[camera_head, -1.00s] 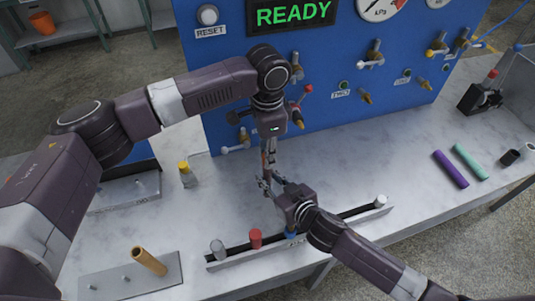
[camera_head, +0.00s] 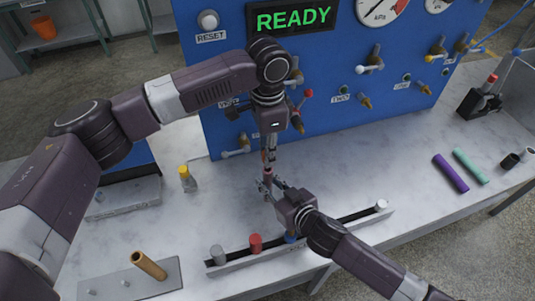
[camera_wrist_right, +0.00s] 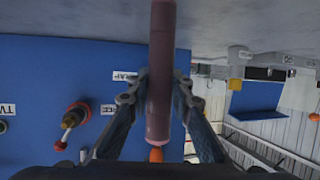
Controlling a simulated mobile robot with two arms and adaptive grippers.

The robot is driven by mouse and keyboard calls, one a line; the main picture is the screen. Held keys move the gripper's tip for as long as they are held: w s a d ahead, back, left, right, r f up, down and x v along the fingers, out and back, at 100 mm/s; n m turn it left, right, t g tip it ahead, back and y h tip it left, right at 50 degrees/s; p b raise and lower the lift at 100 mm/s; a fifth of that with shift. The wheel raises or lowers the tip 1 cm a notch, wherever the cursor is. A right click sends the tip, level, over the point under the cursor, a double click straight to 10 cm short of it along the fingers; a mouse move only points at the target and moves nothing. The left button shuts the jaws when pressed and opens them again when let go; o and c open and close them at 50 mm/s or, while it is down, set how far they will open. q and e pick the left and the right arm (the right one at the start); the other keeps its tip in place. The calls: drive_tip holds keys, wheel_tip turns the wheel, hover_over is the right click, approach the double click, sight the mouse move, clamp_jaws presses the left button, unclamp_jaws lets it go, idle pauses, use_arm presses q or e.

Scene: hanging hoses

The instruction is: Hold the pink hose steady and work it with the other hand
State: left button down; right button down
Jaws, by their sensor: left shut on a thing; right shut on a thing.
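The pink hose (camera_wrist_right: 161,60) is a dull pink tube that runs straight through the middle of the right wrist view. My right gripper (camera_wrist_right: 159,88) is shut on it, with one finger on each side. An end of the hose shows just past the fingers. In the head view my left gripper (camera_head: 269,158) points down from above, shut on the hose. My right gripper (camera_head: 270,187) meets it from below right, close under the left one. The grippers hide most of the hose there.
A blue panel (camera_head: 330,110) with valves and fittings stands behind, its display reading READY. A rail (camera_head: 340,219) with several coloured caps lies in front. Purple (camera_head: 450,173) and teal (camera_head: 470,166) tubes lie at right.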

use_arm(q)
drive_tip(key=shift+r, duration=1.15)
drive_tip(key=shift+r, duration=1.5)
use_arm(e)
drive_tip(key=c, duration=1.7)
unclamp_jaws()
drive_tip(key=shift+o, duration=0.2)
drive_tip(key=v, duration=1.2)
